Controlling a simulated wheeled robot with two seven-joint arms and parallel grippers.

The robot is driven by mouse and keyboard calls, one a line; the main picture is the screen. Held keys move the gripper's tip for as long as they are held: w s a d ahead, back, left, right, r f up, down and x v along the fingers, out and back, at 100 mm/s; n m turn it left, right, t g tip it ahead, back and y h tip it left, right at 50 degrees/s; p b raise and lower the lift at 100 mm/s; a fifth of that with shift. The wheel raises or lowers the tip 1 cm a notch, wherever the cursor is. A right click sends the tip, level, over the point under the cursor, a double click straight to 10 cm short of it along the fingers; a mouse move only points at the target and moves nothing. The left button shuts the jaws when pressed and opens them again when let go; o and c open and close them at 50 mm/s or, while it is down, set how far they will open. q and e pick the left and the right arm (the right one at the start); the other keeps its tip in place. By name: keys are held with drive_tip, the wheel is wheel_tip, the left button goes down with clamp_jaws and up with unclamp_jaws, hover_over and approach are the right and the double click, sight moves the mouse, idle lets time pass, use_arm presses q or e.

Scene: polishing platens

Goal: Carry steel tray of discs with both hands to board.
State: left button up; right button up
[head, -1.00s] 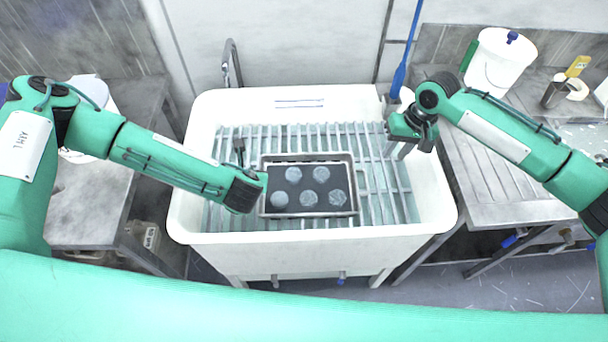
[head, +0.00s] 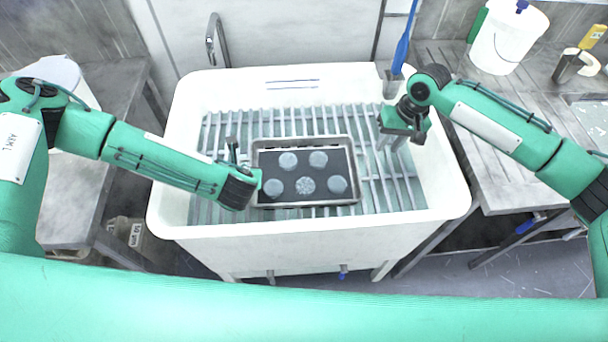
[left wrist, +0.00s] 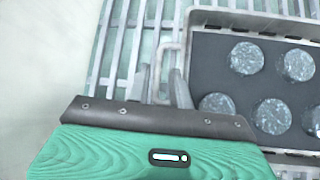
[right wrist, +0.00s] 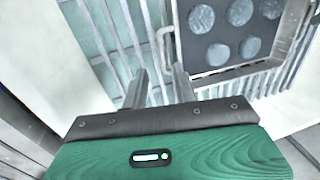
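The steel tray (head: 352,150) lies level on the bars in the white sink, with several round grey discs (head: 305,185) on its dark bottom. My left gripper (head: 233,150) is open at the tray's left end. A grooved draining board (head: 470,150) is right of the sink.
The sink (head: 310,235) has a raised white rim around the tray. A white bucket (head: 508,42), a yellow-handled tool (head: 592,36) and a blue-handled brush (head: 401,55) stand at the back right. The front part of the draining board is clear.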

sight(239, 164)
drive_tip(key=shift+f, duration=0.1)
